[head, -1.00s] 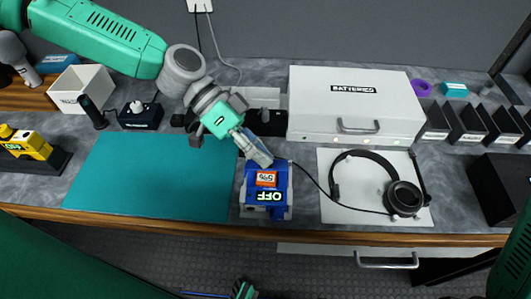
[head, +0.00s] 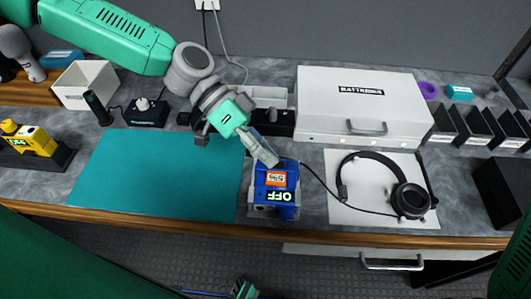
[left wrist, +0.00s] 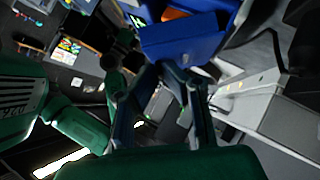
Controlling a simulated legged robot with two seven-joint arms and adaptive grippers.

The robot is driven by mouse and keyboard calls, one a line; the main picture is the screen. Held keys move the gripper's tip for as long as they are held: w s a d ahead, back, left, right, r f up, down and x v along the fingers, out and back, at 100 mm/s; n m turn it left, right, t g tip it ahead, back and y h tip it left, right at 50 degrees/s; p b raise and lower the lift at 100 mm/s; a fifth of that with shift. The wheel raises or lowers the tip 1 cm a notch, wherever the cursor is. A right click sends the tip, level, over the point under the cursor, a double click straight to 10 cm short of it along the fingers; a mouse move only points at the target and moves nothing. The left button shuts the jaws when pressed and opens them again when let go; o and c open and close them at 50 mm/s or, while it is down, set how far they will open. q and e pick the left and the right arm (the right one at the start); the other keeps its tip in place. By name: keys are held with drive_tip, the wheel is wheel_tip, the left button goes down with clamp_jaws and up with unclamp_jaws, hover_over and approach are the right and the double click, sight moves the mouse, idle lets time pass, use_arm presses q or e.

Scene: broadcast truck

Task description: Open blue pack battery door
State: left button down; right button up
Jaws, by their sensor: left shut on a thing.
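My left gripper (head: 271,160) reaches down from the upper left to the pack's back top edge. In the left wrist view its fingers (left wrist: 170,72) close together against a blue face of the pack (left wrist: 185,42). They are shut on the pack's blue part at that edge. The fingertips hide this spot, and I cannot tell how far the battery door stands open.
A teal mat (head: 160,172) lies left of the pack. A headset (head: 409,200) on a white sheet lies to the right, its cable running close to the pack. A white batteries case (head: 362,109) stands behind. A yellow pack (head: 37,146) sits at far left.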

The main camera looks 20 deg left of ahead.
use_arm(q)
drive_tip(key=shift+w, duration=0.3)
drive_tip(key=w+n+g+h+b, duration=0.2)
drive_tip(key=shift+a+r+g+b, duration=0.1)
drive_tip(key=shift+a+g+b, duration=0.2)
drive_tip(key=shift+g+b, duration=0.1)
drive_tip(key=w+n+g+h+b, duration=0.1)
drive_tip(key=b, duration=0.1)
drive_tip(key=w+n+g+h+b, duration=0.1)
drive_tip(key=n+g+h+b, duration=0.1)
drive_tip(key=shift+w+a+f+n, duration=0.2)
drive_tip(key=shift+w+a+n, duration=0.1)
drive_tip(key=shift+w+a, duration=0.1)
drive_tip(key=c, duration=2)
unclamp_jaws()
drive_tip(key=shift+w+d, duration=0.1)
drive_tip(key=shift+d, duration=0.1)
drive_tip(key=shift+r, duration=0.1)
